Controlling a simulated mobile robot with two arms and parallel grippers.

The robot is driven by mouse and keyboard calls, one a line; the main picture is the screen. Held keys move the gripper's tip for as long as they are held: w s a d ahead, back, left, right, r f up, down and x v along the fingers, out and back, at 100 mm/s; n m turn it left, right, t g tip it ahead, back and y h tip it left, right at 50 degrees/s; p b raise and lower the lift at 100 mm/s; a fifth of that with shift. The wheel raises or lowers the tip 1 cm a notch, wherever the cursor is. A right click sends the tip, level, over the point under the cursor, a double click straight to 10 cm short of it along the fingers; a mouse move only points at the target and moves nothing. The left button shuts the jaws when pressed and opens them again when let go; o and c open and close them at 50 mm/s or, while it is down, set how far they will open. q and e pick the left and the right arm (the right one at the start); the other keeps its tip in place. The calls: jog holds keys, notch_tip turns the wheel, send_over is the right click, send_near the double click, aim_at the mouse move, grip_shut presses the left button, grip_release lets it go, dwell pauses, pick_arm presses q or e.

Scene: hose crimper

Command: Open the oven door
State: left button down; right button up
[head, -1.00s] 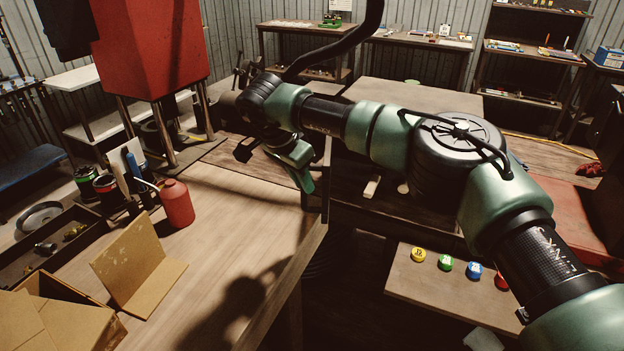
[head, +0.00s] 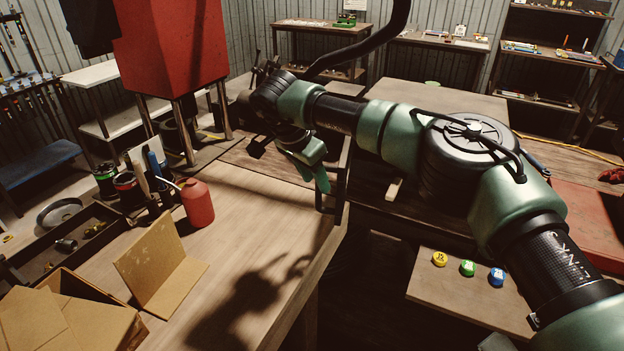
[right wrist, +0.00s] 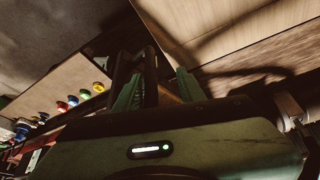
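No oven door can be made out for sure in either view. A black bar-like frame (head: 345,175), possibly a handle, stands at the right edge of the wooden workbench (head: 240,215). My right gripper (head: 318,180) points down beside this frame in the head view. In the right wrist view its two green fingers (right wrist: 160,78) are spread apart. The dark frame (right wrist: 151,75) shows close to the left finger, with a gap to the right finger. I cannot tell whether they touch. My left gripper is not in view.
A red machine (head: 170,45) on metal posts stands at the back left. A red can (head: 197,203), a cardboard piece (head: 160,270) and an open box (head: 75,315) are on the bench. Coloured round caps (head: 467,268) lie on a lower wooden surface at right.

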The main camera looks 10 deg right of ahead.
dwell(0.4)
jog(key=b+v, duration=0.2)
jog(key=v, duration=0.5)
jog(key=shift+r, duration=0.35)
jog(key=shift+a, duration=0.15)
